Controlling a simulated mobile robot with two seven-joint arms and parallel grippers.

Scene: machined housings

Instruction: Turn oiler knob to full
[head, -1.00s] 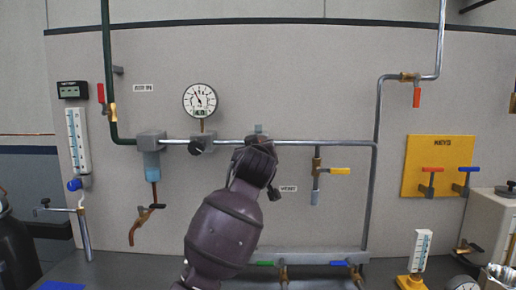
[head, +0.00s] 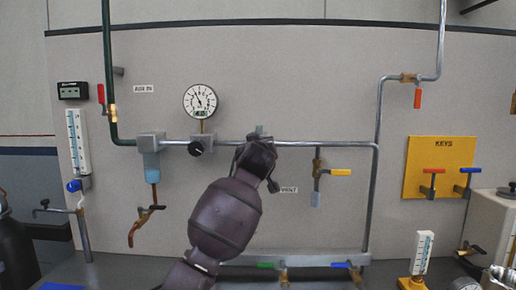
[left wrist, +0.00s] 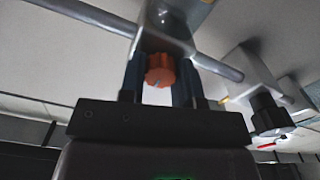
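The orange lobed knob (left wrist: 160,71) hangs under a grey block on the pipe in the left wrist view. My left gripper (left wrist: 157,84) has its two fingers apart, one on each side of the knob; a narrow gap shows on the knob's left. Contact on its right cannot be told. In the head view my left gripper (head: 258,152) is up at the horizontal pipe and hides the knob; only the top of the oiler block (head: 259,131) shows. My right gripper is in neither view.
Left of my gripper are a black regulator knob (head: 196,147), a round gauge (head: 200,101) and a filter bowl (head: 152,165). Right of it is a yellow-handled valve (head: 340,172). A lower pipe with green and blue handles (head: 341,264) runs below.

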